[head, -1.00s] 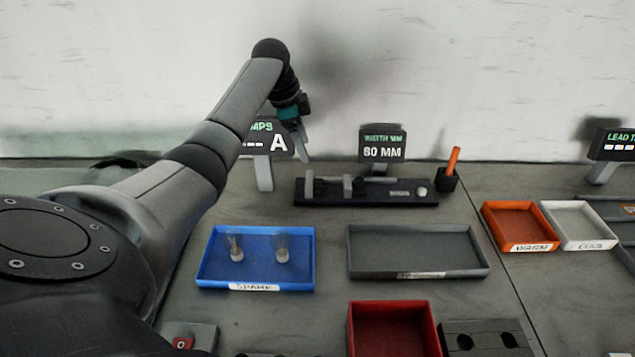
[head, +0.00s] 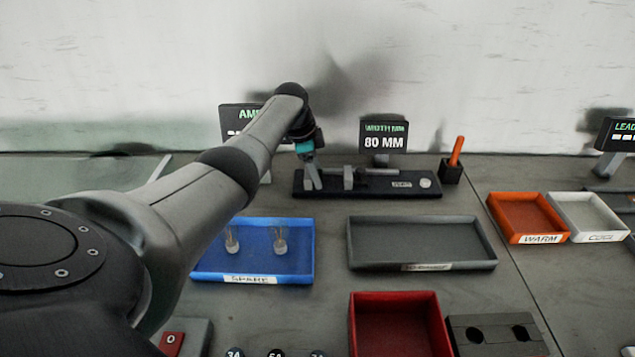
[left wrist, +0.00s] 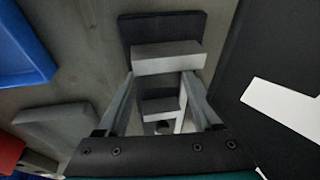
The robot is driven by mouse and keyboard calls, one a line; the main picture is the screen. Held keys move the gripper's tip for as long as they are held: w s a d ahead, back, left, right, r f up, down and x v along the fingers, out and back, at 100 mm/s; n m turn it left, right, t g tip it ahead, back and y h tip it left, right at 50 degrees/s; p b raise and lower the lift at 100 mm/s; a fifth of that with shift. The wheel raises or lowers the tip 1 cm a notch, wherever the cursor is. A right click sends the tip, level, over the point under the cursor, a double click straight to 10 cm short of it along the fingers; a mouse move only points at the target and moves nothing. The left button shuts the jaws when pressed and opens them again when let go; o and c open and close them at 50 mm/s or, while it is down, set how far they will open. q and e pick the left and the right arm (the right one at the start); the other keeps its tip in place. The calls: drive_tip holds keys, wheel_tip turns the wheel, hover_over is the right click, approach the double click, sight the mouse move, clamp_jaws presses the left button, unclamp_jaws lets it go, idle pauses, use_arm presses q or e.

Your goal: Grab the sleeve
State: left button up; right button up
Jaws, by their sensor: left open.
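No part is plainly marked as the sleeve. My left gripper (head: 312,182) is open at the left end of the black measuring fixture (head: 412,190), well behind the blue tray. In the left wrist view its two fingers (left wrist: 165,95) point at the fixture. A light grey block (left wrist: 168,57) shows by the fingertips, and a second grey block (left wrist: 160,106) shows between the fingers. I cannot tell whether the fingers touch either block. My right gripper is out of view.
A display reading 80 MM (head: 384,138) stands behind the fixture, with an orange stick in a black holder (head: 451,172) to its right. A grey tray (head: 420,257), red bin (head: 398,297), orange WARM tray (head: 525,238) and white COOL tray (head: 590,230) lie nearer or rightward.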

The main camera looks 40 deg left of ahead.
use_arm(q)
drive_tip(key=shift+f, duration=0.1)
clamp_jaws()
idle(0.5)
